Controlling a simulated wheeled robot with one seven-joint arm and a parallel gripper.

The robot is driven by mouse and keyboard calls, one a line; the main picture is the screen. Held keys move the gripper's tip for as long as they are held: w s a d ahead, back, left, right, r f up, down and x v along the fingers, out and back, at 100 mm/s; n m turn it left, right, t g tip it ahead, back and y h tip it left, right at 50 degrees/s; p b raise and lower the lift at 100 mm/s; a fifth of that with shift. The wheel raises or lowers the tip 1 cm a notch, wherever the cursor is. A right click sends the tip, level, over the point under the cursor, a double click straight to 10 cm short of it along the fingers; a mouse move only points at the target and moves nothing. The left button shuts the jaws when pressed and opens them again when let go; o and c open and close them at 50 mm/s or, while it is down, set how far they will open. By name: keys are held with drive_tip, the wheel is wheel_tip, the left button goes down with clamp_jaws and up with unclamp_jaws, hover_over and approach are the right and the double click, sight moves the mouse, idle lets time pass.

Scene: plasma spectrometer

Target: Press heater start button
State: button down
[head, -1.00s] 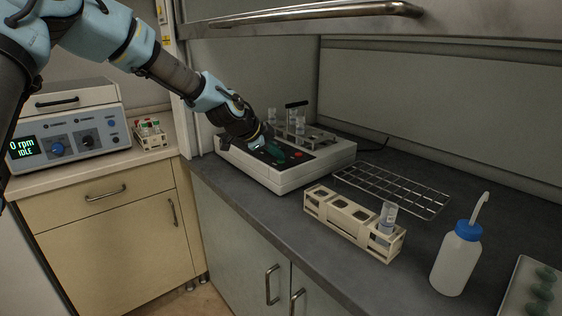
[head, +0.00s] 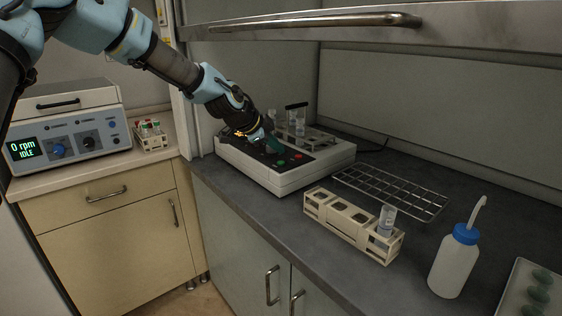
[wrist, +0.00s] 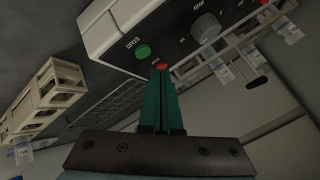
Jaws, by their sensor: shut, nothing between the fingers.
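The heater (head: 292,180) is a white box with a dark control panel on top. Its green button (head: 281,163), labelled START, also shows in the wrist view (wrist: 143,51). A red button (head: 298,156) lies beside it and also shows in the wrist view (wrist: 160,66), just ahead of the fingertips. My gripper (head: 276,148) is shut and empty, its teal fingers together and pointing down over the panel. In the wrist view its tips (wrist: 161,73) overlap the red button's edge, with the green button uncovered to the upper left. I cannot tell the gap between tips and panel.
Vials stand in a holder (head: 300,134) at the heater's back. A wire rack (head: 390,190), a beige tube rack (head: 350,222) and a wash bottle (head: 452,265) stand to the right. The raised hood sash (head: 330,22) hangs above.

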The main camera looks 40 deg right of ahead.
drive_tip(key=shift+r+p, duration=0.9)
drive_tip(key=shift+r, duration=1.05)
drive_tip(key=w+a+f+n+t+y, duration=0.1)
drive_tip(key=w+a+f+n+y, duration=0.2)
drive_tip(key=a, duration=0.7)
drive_tip(key=w+a+n+t+y, duration=0.15)
drive_tip(key=a+n, duration=0.25)
drive_tip(key=a, duration=0.6)
drive_tip(key=w+a+f+n+y, duration=0.1)
drive_tip(key=w+a+f+n, duration=0.2)
drive_tip(key=a, duration=0.7)
drive_tip(key=s+a+n+y, duration=0.1)
drive_tip(key=s+a+n, duration=0.2)
drive_tip(key=a, duration=0.6)
drive_tip(key=s+a+n+g+y, duration=0.1)
drive_tip(key=s+a+n, duration=0.3)
drive_tip(key=a+n, duration=0.3)
drive_tip(key=s+a+n+y, duration=0.1)
drive_tip(key=s+a+n, duration=0.2)
drive_tip(key=a, duration=0.9)
drive_tip(key=n, duration=0.2)
drive_tip(key=shift+s+r+n, duration=0.15)
drive_tip(key=shift+r+n, duration=0.05)
drive_tip(key=shift+n, duration=0.1)
drive_tip(key=shift+d+y, duration=0.1)
drive_tip(key=shift+y, duration=0.15)
